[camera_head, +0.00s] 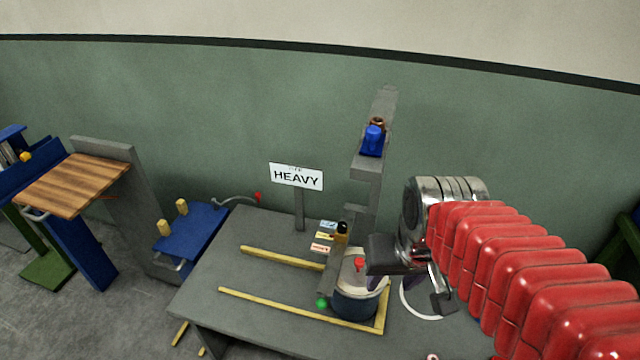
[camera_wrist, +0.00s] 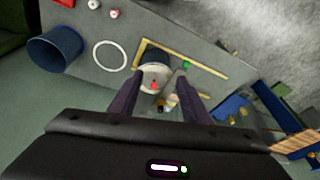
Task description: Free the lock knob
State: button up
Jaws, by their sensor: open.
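A small red knob (camera_head: 359,263) sits on the pale top of a dark blue drum (camera_head: 355,304) on the grey table. The wrist view shows the red knob (camera_wrist: 154,86) between my fingers in the picture. A black and yellow knob (camera_head: 342,232) stands just behind the drum, by a grey post. I cannot tell which knob is the lock knob. My gripper (camera_head: 412,277) is open and empty, right of the drum in the head view. Its two dark fingers are spread in the wrist view (camera_wrist: 160,76), apart from the red knob.
Yellow strips (camera_head: 290,308) edge the drum's place. A green ball (camera_head: 322,303) is beside the drum. A HEAVY sign (camera_head: 296,177) and a grey post with a blue part (camera_head: 372,141) stand behind. A white ring (camera_wrist: 110,55) marks clear tabletop near a blue bin (camera_wrist: 56,53).

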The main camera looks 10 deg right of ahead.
jog(key=shift+s+a+r+n+t, duration=0.2)
jog(key=shift+s+r+t, duration=0.2)
jog(key=shift+r, duration=0.4)
jog(key=shift+s+a+r+n+t, duration=0.15)
jog(key=shift+s+a+r+t, duration=0.2)
jog(key=shift+r, duration=0.45)
jog(key=shift+s+a+r+n+t, duration=0.15)
jog(key=shift+s+r+t, duration=0.3)
jog(key=shift+r, duration=0.35)
